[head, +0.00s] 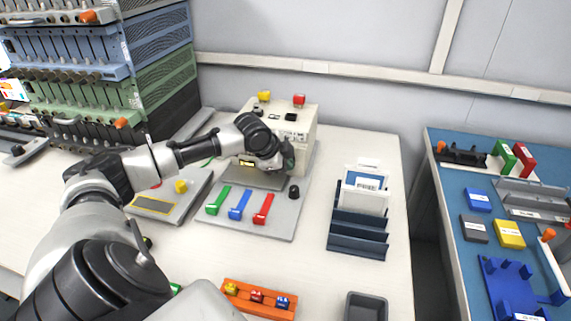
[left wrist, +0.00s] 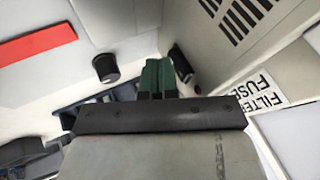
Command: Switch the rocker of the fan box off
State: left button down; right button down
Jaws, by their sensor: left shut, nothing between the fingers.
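The beige box (head: 300,135), which I take to be the fan box, stands at the back of the grey base plate. In the left wrist view its wall (left wrist: 235,70) shows vent slots and a label reading "FILTER FUSE". A small black part (left wrist: 180,64), possibly the rocker, sits low on that wall; its setting cannot be made out. My left gripper (head: 287,160) is at the box's front right. Its green fingertips (left wrist: 157,76) are shut and empty, close beside the black part; contact cannot be told. My right gripper is not in view.
A black knob (head: 294,192) and green, blue and red bars (head: 239,205) are on the plate before the box. A dark blue rack (head: 357,232) stands to the right. An orange holder (head: 260,299) and a grey bin (head: 366,307) are at the front. Bare table lies between.

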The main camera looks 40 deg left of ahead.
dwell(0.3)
pick_arm(q)
jog(key=shift+w+a+f+t+y+p, duration=0.15)
jog(key=shift+t+y+p, duration=0.15)
jog(key=shift+t+p, duration=0.65)
jog(key=shift+t, duration=0.05)
jog(key=shift+r+p, duration=0.25)
jog(key=shift+p, duration=0.35)
jog(key=shift+f, duration=0.3)
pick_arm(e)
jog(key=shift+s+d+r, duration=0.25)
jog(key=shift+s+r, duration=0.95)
